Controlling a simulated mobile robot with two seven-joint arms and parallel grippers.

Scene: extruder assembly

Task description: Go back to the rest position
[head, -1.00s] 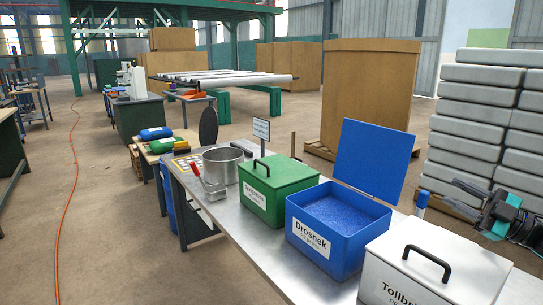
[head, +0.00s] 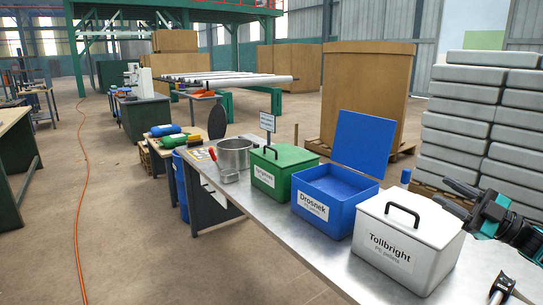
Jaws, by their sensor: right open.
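My right gripper (head: 451,197) is at the right edge of the head view. It is open with nothing between its fingers, above and to the right of the closed white Tollbright box (head: 385,255). It looks clear of the box, though the exact gap is hard to tell. My left gripper is not in view. The blue Drosnek box (head: 318,213) stands with its lid (head: 363,143) raised and blue contents inside. The green box (head: 272,178) is closed. A metal pot (head: 234,153) stands at the far end of the row.
The boxes stand on a metal table (head: 290,255) whose front-left strip is bare. A dark tool with a metal part (head: 508,288) is cut off at the lower right. A stack of grey sacks (head: 470,130) and a large brown carton (head: 365,90) stand behind. Open floor lies left.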

